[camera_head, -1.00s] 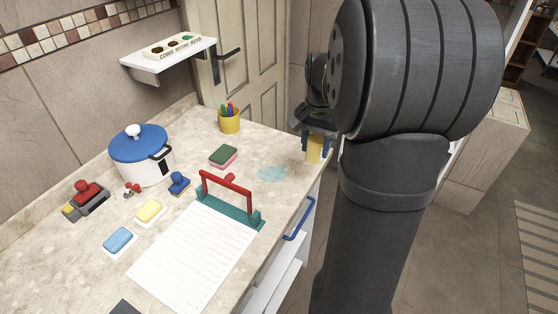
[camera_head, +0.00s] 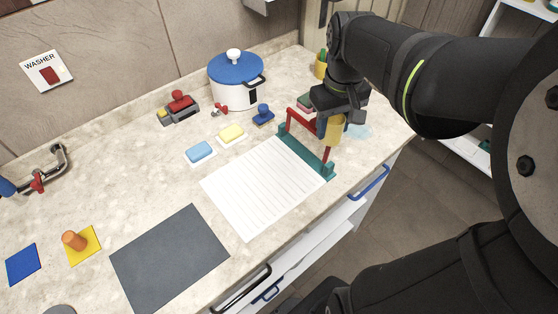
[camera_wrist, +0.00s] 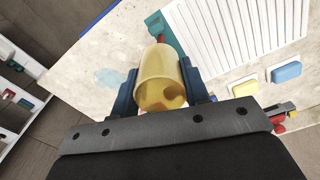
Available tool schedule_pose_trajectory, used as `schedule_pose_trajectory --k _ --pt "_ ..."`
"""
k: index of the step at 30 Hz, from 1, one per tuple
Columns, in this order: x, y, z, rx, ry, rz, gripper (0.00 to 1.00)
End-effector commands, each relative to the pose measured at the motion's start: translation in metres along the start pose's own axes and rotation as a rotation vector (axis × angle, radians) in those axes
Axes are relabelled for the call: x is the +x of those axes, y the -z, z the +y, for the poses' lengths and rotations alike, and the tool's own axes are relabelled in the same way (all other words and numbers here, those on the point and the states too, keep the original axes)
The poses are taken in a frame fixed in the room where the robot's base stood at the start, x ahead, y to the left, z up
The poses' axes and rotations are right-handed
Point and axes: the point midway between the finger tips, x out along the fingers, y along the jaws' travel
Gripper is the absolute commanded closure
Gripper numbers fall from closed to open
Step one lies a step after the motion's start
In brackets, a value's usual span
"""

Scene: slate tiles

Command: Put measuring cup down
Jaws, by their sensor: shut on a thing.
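My gripper (camera_head: 336,124) is shut on a yellow measuring cup (camera_head: 334,131) and holds it near the red-handled teal frame at the counter's right end. In the wrist view the cup (camera_wrist: 160,82) sits between my two blue fingers (camera_wrist: 163,90), and I look into its open mouth. The cup appears to be above the counter (camera_head: 100,190); the gap beneath it cannot be judged exactly. My gripper partly hides the cup in the head view.
A dark grey mat (camera_head: 170,258), sponges (camera_head: 199,151) and a white pot with a blue lid (camera_head: 236,90) are on the counter. Bare counter lies left of the sheet.

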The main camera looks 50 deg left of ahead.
Motion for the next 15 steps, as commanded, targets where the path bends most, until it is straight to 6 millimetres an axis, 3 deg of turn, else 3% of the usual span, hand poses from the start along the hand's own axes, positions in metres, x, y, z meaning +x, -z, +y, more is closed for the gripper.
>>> schedule_pose_trajectory --k 6,15 --pt "0.001 -0.017 -0.039 -0.223 0.005 -0.009 0.8" --pt "0.01 -0.024 -0.066 -0.324 0.012 -0.023 0.8"
